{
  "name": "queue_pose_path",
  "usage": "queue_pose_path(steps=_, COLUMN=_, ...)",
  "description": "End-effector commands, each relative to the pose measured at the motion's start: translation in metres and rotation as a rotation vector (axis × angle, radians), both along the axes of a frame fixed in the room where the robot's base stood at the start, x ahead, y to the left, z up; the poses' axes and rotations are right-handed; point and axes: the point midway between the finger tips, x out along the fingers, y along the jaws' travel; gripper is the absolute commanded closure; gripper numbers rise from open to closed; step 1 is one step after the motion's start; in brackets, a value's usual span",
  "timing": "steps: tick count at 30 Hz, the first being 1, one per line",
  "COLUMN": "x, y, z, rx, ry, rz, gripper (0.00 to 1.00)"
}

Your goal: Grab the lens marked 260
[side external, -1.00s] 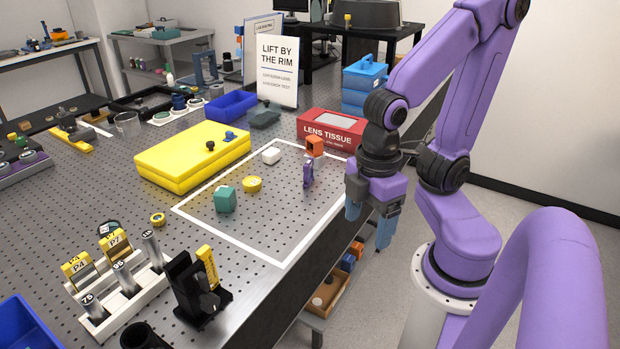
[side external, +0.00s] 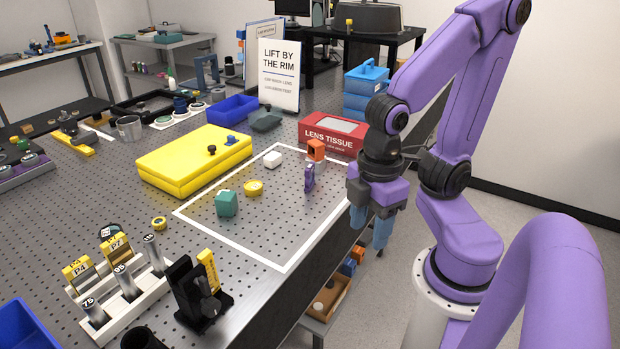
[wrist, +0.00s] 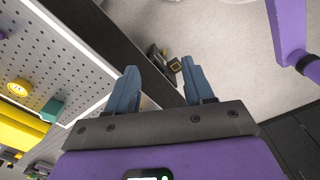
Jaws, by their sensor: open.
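No marking of 260 is readable in either view, so I cannot tell which thing is that lens. A round yellow piece (side external: 253,187) lies flat inside the white outline on the perforated table, and it probably also shows in the wrist view (wrist: 19,88). Another round yellow piece (side external: 159,223) lies near the rack. A thin purple piece (side external: 309,178) stands upright inside the outline. My gripper (side external: 370,226) is open and empty, fingers down, to the right of the table edge. In the wrist view, its fingers (wrist: 160,68) are apart with floor beyond them.
A teal block (side external: 227,204), a white block (side external: 272,158) and an orange block (side external: 316,150) share the outlined area. A yellow case (side external: 180,172), a red lens tissue box (side external: 331,134) and a rack of labelled cylinders (side external: 118,300) surround it. Bare table lies between the pieces.

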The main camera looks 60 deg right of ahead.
Motion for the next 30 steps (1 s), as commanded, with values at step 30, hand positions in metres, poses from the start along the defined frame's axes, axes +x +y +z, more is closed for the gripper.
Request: queue_pose_path(steps=30, x=0.131, y=-0.051, z=-0.05, rx=-0.898, ry=0.072, rz=0.187, gripper=0.55)
